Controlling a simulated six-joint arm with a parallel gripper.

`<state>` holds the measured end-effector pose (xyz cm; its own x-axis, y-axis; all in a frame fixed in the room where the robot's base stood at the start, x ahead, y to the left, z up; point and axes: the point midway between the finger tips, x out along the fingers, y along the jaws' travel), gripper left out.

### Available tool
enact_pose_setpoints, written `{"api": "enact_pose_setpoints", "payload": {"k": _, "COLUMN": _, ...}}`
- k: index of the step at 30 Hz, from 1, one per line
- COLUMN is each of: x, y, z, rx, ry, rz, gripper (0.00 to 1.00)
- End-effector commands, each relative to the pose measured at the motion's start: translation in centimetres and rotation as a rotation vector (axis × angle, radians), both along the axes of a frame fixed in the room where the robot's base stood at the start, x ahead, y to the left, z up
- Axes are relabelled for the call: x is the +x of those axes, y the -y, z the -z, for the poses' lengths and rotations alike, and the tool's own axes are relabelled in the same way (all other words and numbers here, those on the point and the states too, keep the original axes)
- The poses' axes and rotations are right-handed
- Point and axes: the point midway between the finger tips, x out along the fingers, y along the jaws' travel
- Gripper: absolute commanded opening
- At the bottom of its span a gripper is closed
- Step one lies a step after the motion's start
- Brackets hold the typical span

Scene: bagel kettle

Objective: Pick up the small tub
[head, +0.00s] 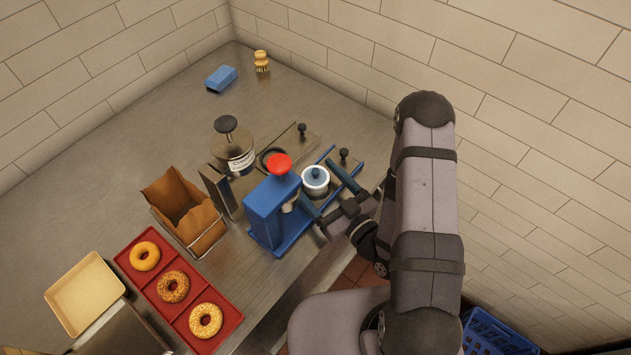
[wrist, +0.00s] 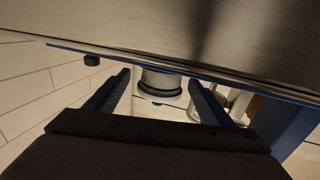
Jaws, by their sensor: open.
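The small tub (head: 315,187) is white with a blue lid and knob. It stands upright by the blue press (head: 268,212), on or just beside its blue base. My gripper (head: 316,179) is open, with one finger on each side of the tub. In the wrist view the tub (wrist: 160,84) shows between the two fingertips, with a gap on both sides. I cannot tell how deep the fingers reach along it.
The red-knobbed press stands close left of the tub. A glass jar (head: 234,155), a paper bag (head: 187,212) and a red tray (head: 178,290) of bagels are further left. The back-left counter is clear.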

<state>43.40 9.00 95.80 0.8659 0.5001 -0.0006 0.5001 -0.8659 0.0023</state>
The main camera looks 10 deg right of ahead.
Motion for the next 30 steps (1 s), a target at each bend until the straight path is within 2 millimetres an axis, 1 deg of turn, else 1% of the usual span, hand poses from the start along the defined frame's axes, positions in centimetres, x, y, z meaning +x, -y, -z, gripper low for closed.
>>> {"api": "enact_pose_setpoints", "payload": {"k": 6, "x": 1.7, "y": -1.2, "z": -0.3, "rx": 0.000, "ry": 0.002, "rz": -0.004, "gripper": 0.75}}
{"api": "enact_pose_setpoints", "payload": {"k": 12, "x": 3.2, "y": -2.0, "z": -0.2, "rx": 0.000, "ry": 0.001, "rz": -0.003, "gripper": 0.75}}
{"api": "enact_pose_setpoints", "payload": {"k": 16, "x": 3.6, "y": -2.1, "z": -0.1, "rx": 0.002, "ry": -0.001, "rz": 0.000, "gripper": 0.75}}
{"api": "enact_pose_setpoints", "payload": {"k": 23, "x": 3.6, "y": -2.1, "z": 0.0, "rx": 0.002, "ry": -0.001, "rz": 0.001, "gripper": 0.75}}
{"api": "enact_pose_setpoints", "payload": {"k": 26, "x": 3.6, "y": -2.1, "z": 0.0, "rx": 0.002, "ry": -0.001, "rz": 0.001, "gripper": 0.54}}
{"api": "enact_pose_setpoints", "payload": {"k": 27, "x": 3.6, "y": -2.1, "z": 0.0, "rx": 0.002, "ry": -0.001, "rz": 0.000, "gripper": 0.44}}
{"api": "enact_pose_setpoints", "payload": {"k": 29, "x": 3.6, "y": -2.1, "z": 0.0, "rx": 0.002, "ry": -0.001, "rz": 0.000, "gripper": 0.30}}
{"api": "enact_pose_setpoints", "payload": {"k": 30, "x": 3.6, "y": -2.1, "z": -0.1, "rx": 0.002, "ry": -0.001, "rz": 0.000, "gripper": 0.28}}
